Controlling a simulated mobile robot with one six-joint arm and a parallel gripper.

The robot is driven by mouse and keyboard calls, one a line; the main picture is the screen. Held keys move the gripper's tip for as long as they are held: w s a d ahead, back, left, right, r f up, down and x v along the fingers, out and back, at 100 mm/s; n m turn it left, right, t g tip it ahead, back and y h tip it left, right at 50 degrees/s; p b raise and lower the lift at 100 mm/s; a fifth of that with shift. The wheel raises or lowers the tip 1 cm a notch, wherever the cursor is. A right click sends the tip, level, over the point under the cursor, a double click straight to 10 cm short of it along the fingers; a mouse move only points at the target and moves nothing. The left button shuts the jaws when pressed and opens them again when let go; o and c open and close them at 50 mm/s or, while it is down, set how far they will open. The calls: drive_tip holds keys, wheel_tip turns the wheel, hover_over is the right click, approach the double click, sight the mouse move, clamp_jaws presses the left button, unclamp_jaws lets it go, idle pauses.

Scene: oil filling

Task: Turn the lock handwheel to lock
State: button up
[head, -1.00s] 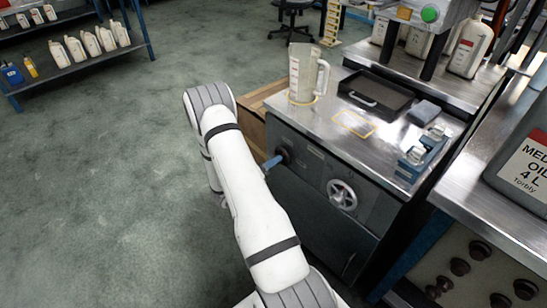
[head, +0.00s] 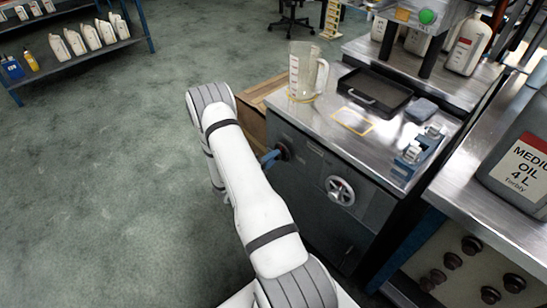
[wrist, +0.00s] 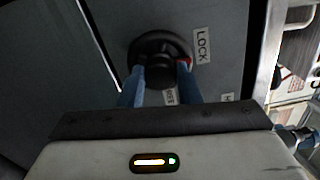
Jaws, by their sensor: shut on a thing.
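The lock handwheel is a small black wheel (wrist: 158,45) on the grey cabinet front, seen face-on in the wrist view. It shows small and partly hidden behind my fingers in the head view (head: 283,151). My gripper (wrist: 160,80) has its two blue fingers on either side of the wheel's dark hub, shut on it. In the head view my gripper (head: 270,159) reaches the cabinet from the left. A LOCK label (wrist: 201,45) is right of the wheel, near a red mark (wrist: 188,63) at its rim. Another label (wrist: 168,97) below is partly hidden by a finger.
A chrome handwheel (head: 340,190) sits on the cabinet front right of the lock wheel. A clear jug (head: 306,72), a black tray (head: 374,91) and a blue fixture (head: 416,150) stand on the steel top. Open floor lies to the left.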

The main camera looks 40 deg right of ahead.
drive_tip(key=shift+w+a, duration=0.1)
drive_tip(key=o, duration=1)
drive_tip(key=shift+c, duration=0.2)
drive_tip(key=a, duration=0.7)
drive_tip(key=shift+s+a, duration=0.35)
drive_tip(key=shift+a, duration=0.05)
